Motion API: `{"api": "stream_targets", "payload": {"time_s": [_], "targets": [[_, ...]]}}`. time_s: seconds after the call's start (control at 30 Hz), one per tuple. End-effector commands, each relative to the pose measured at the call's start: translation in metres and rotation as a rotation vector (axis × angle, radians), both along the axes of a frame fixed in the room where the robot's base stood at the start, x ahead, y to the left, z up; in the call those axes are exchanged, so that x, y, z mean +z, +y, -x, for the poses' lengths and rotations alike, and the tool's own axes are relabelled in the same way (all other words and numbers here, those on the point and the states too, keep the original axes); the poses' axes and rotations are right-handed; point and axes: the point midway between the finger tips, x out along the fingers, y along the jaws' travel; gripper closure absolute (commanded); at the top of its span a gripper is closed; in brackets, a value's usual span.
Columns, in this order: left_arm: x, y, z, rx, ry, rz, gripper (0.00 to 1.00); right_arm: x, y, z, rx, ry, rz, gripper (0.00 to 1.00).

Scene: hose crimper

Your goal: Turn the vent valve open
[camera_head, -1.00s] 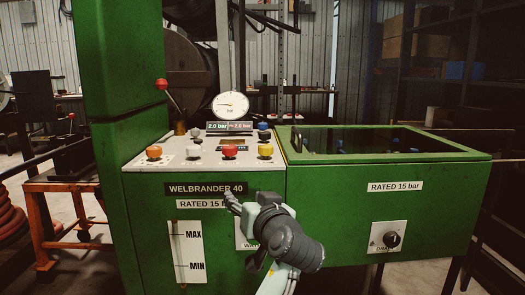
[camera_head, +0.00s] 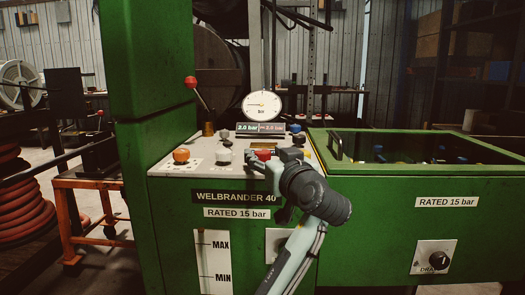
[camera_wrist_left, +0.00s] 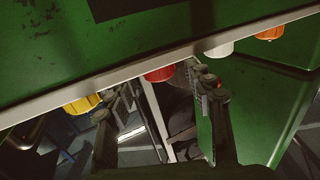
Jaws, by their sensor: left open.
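The control panel (camera_head: 190,171) of the green machine carries a row of knobs along its front edge: orange (camera_head: 181,155), white (camera_head: 224,155), red (camera_head: 263,154) and yellow. The yellow knob (camera_wrist_left: 82,104) shows in the left wrist view but is hidden behind my gripper in the head view. I cannot read which knob is the vent valve. My left gripper (camera_head: 270,159) is open at the panel's front edge, in front of the red knob. In the left wrist view its fingers (camera_wrist_left: 152,92) spread either side of the red knob (camera_wrist_left: 160,74); I see no contact. My right gripper is out of view.
A gauge (camera_head: 262,106) and a pressure display (camera_head: 261,129) stand behind the knobs. A red-tipped lever (camera_head: 191,82) rises at the panel's back left. A green tank (camera_head: 400,195) with a black drain knob (camera_head: 439,259) lies to the right. A green column (camera_head: 148,80) bounds the left.

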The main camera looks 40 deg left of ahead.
Motion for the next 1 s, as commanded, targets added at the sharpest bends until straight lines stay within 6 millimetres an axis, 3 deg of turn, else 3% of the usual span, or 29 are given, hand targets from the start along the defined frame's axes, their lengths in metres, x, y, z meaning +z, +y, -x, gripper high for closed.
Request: {"api": "stream_targets", "payload": {"time_s": [0.2,0.5,0.9,1.0], "targets": [[0.0,0.018,-0.013,0.0,0.001,-0.002,0.48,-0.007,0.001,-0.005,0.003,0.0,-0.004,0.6],[0.0,0.021,-0.015,-0.001,0.0,0.0,0.48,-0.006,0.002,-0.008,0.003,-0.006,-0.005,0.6],[-0.001,0.021,-0.015,-0.001,0.001,0.0,0.96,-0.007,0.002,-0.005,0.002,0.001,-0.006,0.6],[-0.001,0.021,-0.015,-0.001,0.001,0.0,0.99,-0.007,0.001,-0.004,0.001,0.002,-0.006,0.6]]}}
